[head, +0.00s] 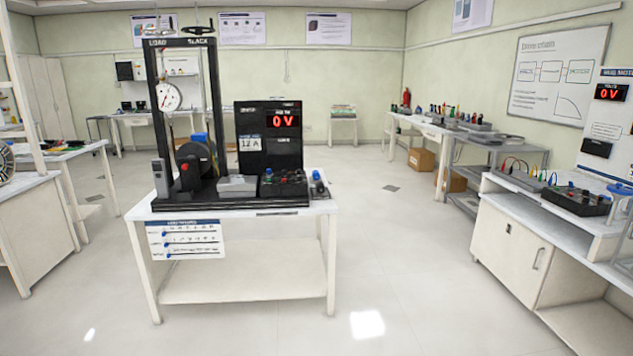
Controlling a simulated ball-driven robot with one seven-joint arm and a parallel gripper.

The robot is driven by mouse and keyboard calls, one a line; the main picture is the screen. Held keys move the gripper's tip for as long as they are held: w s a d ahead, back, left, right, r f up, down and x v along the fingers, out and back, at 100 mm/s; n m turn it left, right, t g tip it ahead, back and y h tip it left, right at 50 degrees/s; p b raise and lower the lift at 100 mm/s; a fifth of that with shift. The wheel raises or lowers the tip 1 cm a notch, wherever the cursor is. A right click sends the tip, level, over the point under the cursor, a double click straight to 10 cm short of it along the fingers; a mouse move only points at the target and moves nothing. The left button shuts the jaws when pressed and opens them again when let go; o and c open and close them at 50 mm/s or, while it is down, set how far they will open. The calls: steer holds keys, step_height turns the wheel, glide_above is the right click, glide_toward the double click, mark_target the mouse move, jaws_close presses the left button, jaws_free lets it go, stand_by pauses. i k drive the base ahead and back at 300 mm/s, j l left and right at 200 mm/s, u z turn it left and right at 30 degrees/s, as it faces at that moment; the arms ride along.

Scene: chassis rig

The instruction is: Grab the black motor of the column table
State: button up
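A white table (245,282) stands in the middle of the room and carries a tall black column frame (153,120) marked LOAD and SLACK. Inside the frame is a dark round drum-like part (190,160) with a blue piece on it, and a grey block (160,178) stands at its left. A small dark cylinder with blue (318,186) lies at the table's right end. I cannot tell for certain which dark part is the black motor. My gripper is not in view.
A black meter panel (268,135) reading 0 V stands on the table behind a black box (284,186) with knobs. A white cabinet bench (510,245) stands at the right and another bench (35,225) at the left. The floor (410,270) between table and right bench is clear.

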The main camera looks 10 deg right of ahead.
mark_target(319, 189)
steer(key=i+u, duration=0.1)
steer(key=i, duration=0.6)
steer(key=i+l+u, duration=0.1)
steer(key=i, duration=0.55)
steer(key=i+l, duration=0.25)
steer(key=i, duration=0.4)
steer(key=u, duration=0.05)
